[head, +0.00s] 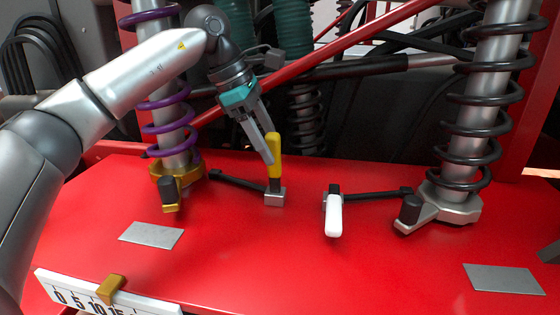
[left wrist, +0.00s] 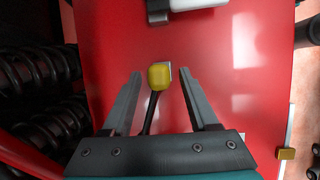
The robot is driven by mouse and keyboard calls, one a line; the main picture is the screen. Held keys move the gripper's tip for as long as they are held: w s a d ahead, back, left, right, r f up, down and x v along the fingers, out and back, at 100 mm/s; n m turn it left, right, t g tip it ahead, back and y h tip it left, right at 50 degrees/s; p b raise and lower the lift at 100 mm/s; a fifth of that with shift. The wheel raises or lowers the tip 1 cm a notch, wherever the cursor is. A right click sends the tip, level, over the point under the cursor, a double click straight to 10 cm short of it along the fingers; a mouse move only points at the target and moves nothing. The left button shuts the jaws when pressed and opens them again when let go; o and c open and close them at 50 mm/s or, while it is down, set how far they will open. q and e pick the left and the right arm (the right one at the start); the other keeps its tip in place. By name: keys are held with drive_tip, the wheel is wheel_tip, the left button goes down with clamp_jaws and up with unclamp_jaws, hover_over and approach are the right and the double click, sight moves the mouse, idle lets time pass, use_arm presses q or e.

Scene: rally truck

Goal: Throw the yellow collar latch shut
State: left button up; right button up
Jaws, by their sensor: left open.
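The yellow latch handle (head: 274,158) stands upright on a small metal block (head: 274,198) on the red deck. A black rod runs from the block towards the gold collar (head: 165,172) at the foot of the purple-spring strut. My left gripper (head: 268,150) reaches down from the upper left to the handle's upper part. In the left wrist view, the yellow handle's top (left wrist: 160,76) lies between the two open fingers (left wrist: 160,72), with gaps on both sides. I cannot tell how far down the fingers overlap it. My right gripper is not in view.
A white-handled latch (head: 334,217) lies folded down to the right, its rod running to a silver collar (head: 452,203). A red bar (head: 330,55) crosses behind. A scale with a gold slider (head: 110,288) is at the front left. The front middle deck is clear.

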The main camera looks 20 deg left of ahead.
sight(281, 165)
use_arm(q)
drive_tip(key=shift+p+x, duration=0.5)
drive_tip(key=shift+x, duration=2.25)
clamp_jaws()
